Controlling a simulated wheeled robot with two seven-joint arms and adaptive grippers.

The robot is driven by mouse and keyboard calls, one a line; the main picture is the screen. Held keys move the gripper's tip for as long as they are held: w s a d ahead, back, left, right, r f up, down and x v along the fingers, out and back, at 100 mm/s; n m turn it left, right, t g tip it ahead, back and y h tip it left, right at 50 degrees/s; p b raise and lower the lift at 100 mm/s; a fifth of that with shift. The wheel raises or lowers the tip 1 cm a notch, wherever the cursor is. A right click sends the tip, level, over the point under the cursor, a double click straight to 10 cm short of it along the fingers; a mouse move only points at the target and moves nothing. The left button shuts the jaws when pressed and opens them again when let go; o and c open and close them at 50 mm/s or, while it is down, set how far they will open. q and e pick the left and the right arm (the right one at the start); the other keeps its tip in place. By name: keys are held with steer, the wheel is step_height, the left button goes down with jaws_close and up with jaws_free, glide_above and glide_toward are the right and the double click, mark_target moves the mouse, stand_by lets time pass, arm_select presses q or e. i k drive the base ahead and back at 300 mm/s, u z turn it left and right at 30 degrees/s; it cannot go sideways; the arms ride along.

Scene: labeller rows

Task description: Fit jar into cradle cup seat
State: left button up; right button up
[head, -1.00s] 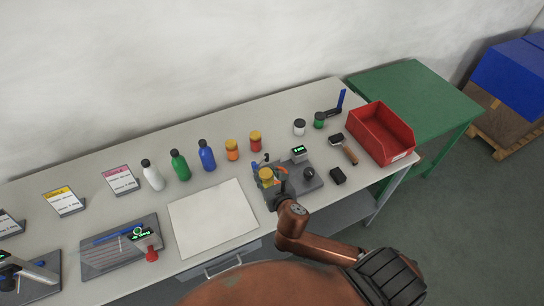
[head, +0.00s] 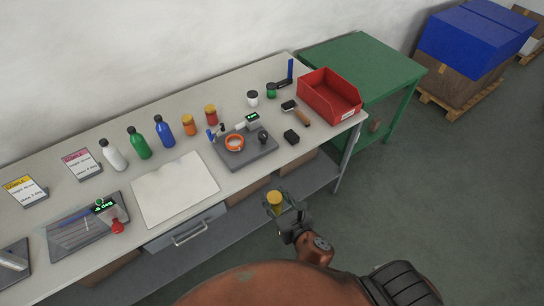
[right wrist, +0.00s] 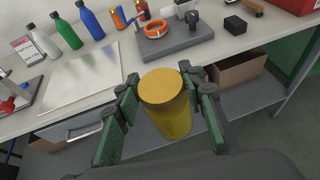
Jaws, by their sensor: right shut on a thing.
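My right gripper (head: 275,203) is shut on a yellow jar (head: 275,197) and holds it in front of the bench's front edge, above the floor. In the right wrist view the jar (right wrist: 168,105) sits upright between the two green-padded fingers (right wrist: 163,112). The cradle (head: 258,155) is a grey plate on the bench, with an orange ring-shaped cup seat (head: 234,143) that looks empty. The seat also shows in the right wrist view (right wrist: 157,28), beyond the jar and apart from it. My left gripper is not in view.
A black knob (head: 263,137) and a small green-lit display (head: 251,118) are by the seat. Orange and red-orange jars (head: 189,125) and several bottles (head: 164,131) stand behind. A black block (head: 291,137), brush (head: 297,112) and red bin (head: 330,95) lie right. A white sheet (head: 175,188) lies left.

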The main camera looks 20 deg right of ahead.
mark_target(235, 143)
steer(key=z, duration=0.3)
steer(key=k, duration=0.65)
steer(key=u, duration=0.65)
steer(key=i, duration=1.2)
steer(key=z, duration=0.7)
steer(key=i, duration=0.55)
steer(key=z, duration=0.6)
